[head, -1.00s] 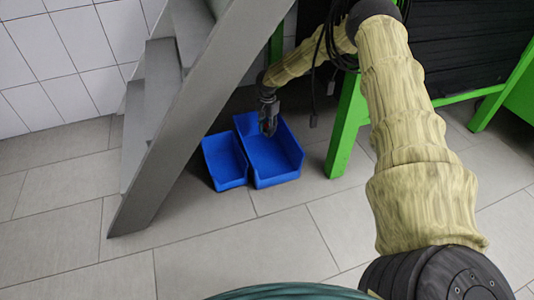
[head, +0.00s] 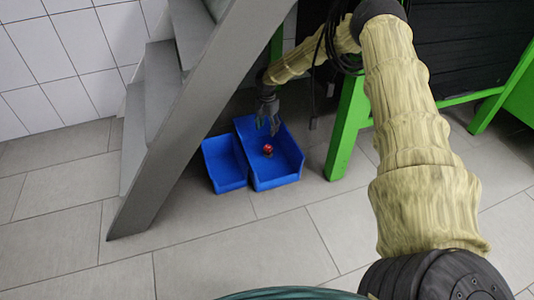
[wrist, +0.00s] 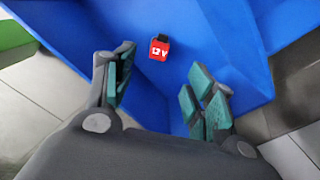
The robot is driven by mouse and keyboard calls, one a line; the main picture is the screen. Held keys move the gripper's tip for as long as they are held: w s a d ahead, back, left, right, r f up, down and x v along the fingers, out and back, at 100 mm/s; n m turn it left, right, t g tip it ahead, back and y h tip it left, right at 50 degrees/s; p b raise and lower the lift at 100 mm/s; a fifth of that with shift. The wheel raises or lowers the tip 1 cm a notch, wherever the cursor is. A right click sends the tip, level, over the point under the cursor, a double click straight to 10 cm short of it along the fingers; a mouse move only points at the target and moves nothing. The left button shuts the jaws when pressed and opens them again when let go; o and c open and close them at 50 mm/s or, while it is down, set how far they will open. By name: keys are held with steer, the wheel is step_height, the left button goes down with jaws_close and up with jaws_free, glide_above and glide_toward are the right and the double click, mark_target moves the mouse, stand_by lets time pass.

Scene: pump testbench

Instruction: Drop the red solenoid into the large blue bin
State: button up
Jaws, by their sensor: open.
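The red solenoid (head: 268,149) lies inside the large blue bin (head: 285,180), on its floor. In the wrist view the solenoid (wrist: 159,47) is a small red block with white marking and a dark end, against the blue of the bin (wrist: 215,30). My gripper (head: 268,126) is above the large bin, towards its back, and apart from the solenoid. In the wrist view my gripper (wrist: 160,88) has its teal-padded fingers spread wide with nothing between them.
A smaller blue bin (head: 225,165) stands directly left of the large one. Grey metal stairs (head: 165,130) rise at the left. A green bench leg (head: 346,130) stands just right of the bins, with black cables hanging near it. The tiled floor in front is clear.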

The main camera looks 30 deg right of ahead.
step_height(320, 180, up, 10)
stand_by(0.4)
stand_by(0.5)
